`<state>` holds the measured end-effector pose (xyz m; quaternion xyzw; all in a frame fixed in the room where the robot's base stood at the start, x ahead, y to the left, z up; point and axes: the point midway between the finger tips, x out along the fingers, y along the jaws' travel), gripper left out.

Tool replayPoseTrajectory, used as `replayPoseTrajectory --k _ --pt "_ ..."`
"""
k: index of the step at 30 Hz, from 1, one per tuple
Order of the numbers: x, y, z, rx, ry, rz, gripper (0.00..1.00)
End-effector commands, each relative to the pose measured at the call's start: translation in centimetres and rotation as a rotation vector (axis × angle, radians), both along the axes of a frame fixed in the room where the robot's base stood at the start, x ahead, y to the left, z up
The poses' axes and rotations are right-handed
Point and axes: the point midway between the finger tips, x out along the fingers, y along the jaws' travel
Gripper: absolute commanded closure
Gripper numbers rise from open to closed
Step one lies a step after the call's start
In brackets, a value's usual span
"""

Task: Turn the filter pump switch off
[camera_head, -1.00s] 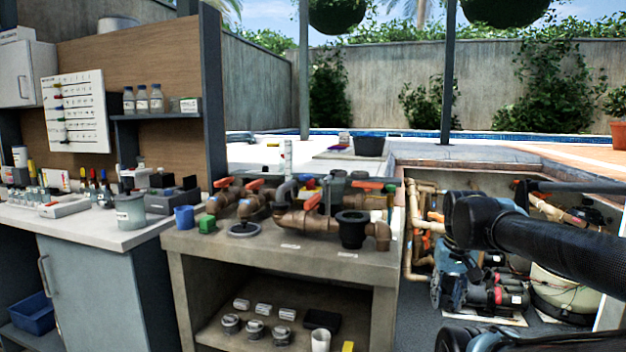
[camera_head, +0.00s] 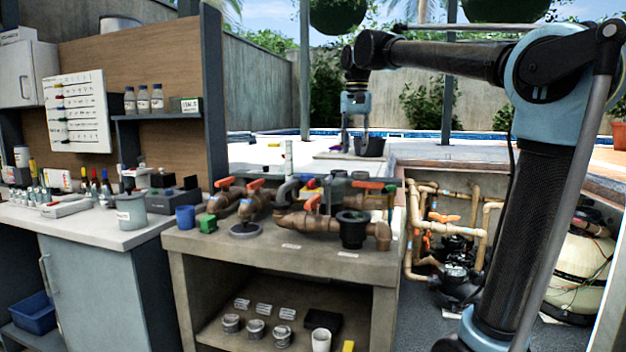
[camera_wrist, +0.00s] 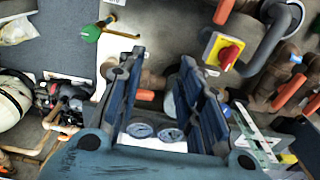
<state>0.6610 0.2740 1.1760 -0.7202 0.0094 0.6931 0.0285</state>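A red rotary knob on a yellow plate with a grey box (camera_wrist: 228,55) shows in the wrist view, upper right of my gripper, among brown pipes. It looks like the switch, but I cannot read any label on it. The knob sits at a slant. In the head view my gripper (camera_head: 356,150) hangs pointing down, above and behind the pipe-covered bench.
A stone bench (camera_head: 275,251) carries brown pipes with orange-handled valves (camera_head: 310,203), a blue cup (camera_head: 185,216) and a green-topped part (camera_head: 207,223). A pit with pipes and a tank (camera_head: 580,270) lies to the right. The air above the bench is clear.

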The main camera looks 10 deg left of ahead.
Motion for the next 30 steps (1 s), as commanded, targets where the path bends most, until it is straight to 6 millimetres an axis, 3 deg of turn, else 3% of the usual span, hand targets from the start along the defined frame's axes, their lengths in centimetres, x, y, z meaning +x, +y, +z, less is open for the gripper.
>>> replayPoseTrajectory --k 1,6,12,20,30 --pt "0.4 2.1 1.2 -0.003 0.006 0.004 0.67" --pt "0.9 7.7 4.4 -0.012 0.024 -0.008 0.67" --pt "0.8 12.0 6.4 -0.022 0.037 -0.018 0.67" --pt "0.6 13.4 6.3 -0.025 0.040 -0.024 0.67" --pt "0.6 13.3 1.5 -0.025 0.040 -0.025 0.67"
